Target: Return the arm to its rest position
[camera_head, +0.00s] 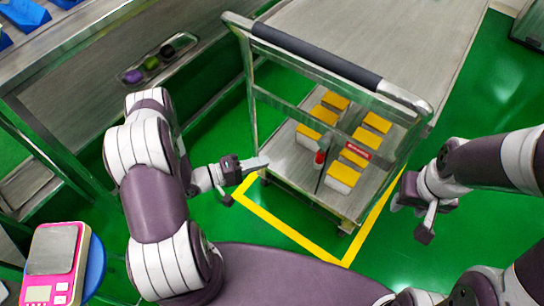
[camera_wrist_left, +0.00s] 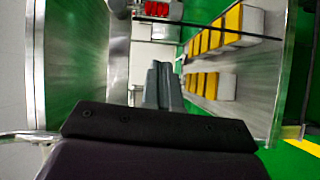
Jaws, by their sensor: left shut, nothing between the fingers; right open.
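My left arm comes in from the left in the head view, bent at the elbow. Its gripper (camera_head: 250,165) points right, in front of the lower shelf of the cart. It is shut and empty; its closed fingers also show in the left wrist view (camera_wrist_left: 164,85). My right gripper (camera_head: 420,218) is at the right of the head view, to the right of the cart. It is open and empty, pointing down over the green floor.
A metal cart (camera_head: 300,82) with a dark handle holds several yellow-topped boxes (camera_head: 343,175) on its lower shelf. A pink scale (camera_head: 57,262) is at the lower left. Green floor lies between counter and cart.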

